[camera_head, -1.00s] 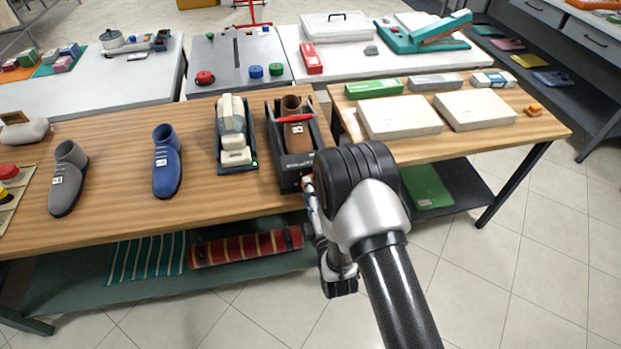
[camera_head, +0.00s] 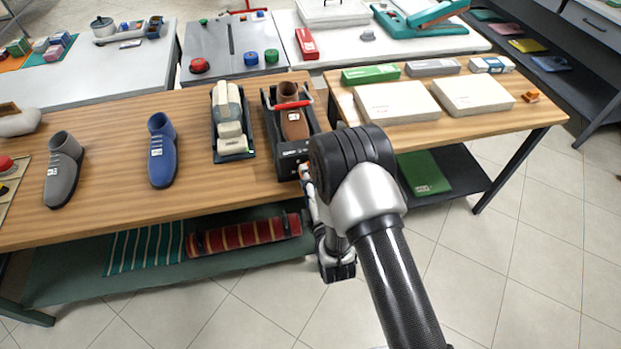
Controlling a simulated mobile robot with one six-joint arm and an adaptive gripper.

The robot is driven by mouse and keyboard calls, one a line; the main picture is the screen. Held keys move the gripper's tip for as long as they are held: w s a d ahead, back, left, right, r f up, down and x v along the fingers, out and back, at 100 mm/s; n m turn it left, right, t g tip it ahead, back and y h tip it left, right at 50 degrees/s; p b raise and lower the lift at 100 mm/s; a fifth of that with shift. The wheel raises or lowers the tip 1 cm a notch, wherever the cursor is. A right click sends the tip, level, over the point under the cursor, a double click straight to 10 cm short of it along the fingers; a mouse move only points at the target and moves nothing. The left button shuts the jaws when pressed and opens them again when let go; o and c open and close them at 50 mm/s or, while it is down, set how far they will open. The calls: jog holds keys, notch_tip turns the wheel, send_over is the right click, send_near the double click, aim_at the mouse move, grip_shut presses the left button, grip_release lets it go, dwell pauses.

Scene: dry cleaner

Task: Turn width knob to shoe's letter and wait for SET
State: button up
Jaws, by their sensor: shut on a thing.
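A brown shoe (camera_head: 294,124) with a small white label sits in a black stretcher device (camera_head: 272,140) at the front edge of the wooden table. A red bar (camera_head: 290,105) crosses over the shoe. The label's letter is too small to read. My gripper (camera_head: 306,174) is at the device's front right corner, mostly hidden behind my own wrist. It is shut on what appears to be the width knob there. The knob itself and its pointer are hidden. No SET sign is readable on the device front.
A second black device (camera_head: 248,146) with pale shoe forms stands to the left. A blue shoe (camera_head: 162,152) and a grey shoe (camera_head: 62,170) stand farther left. A right table holds white boxes (camera_head: 397,102). A red striped roll (camera_head: 245,236) lies on the lower shelf.

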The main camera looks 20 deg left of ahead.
jog(key=shift+m, duration=0.3)
jog(key=m, duration=2.6)
jog(key=shift+r+m, duration=0.1)
jog(key=shift+m, duration=0.6)
jog(key=o, duration=0.8)
